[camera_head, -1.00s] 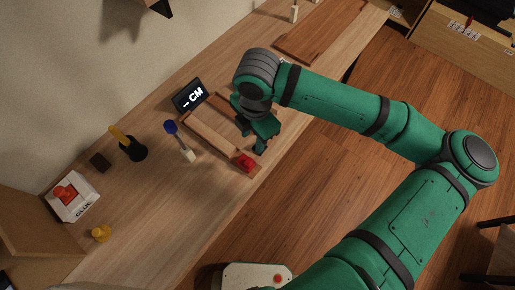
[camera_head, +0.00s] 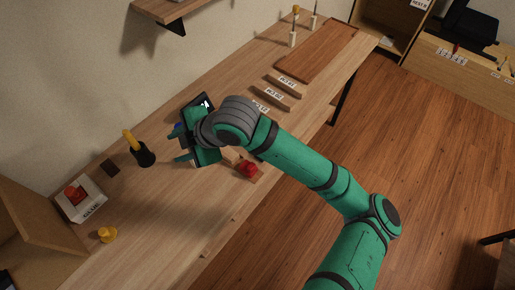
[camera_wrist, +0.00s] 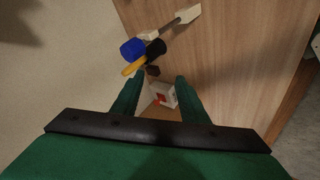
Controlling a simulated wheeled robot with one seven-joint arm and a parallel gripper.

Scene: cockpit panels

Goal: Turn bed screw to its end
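My gripper (camera_head: 180,146) is open and empty above the workbench, its two fingers apart and pointing left. In the wrist view its fingers (camera_wrist: 158,84) frame the bench with nothing between them. A blue-handled tool (camera_wrist: 132,48) with a metal shaft runs toward a white block (camera_wrist: 188,14), just beyond the fingertips. In the head view only a bit of its blue handle (camera_head: 177,126) shows beside my gripper. A red part (camera_head: 248,169) sits at the front end of the wooden fixture, which my arm mostly hides. I cannot tell which part is the bed screw.
A yellow-handled tool in a black holder (camera_head: 146,155), a dark block (camera_head: 110,167), a glue box (camera_head: 82,200) and a yellow knob (camera_head: 107,234) stand on the left. Wooden boards (camera_head: 315,50) lie farther right.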

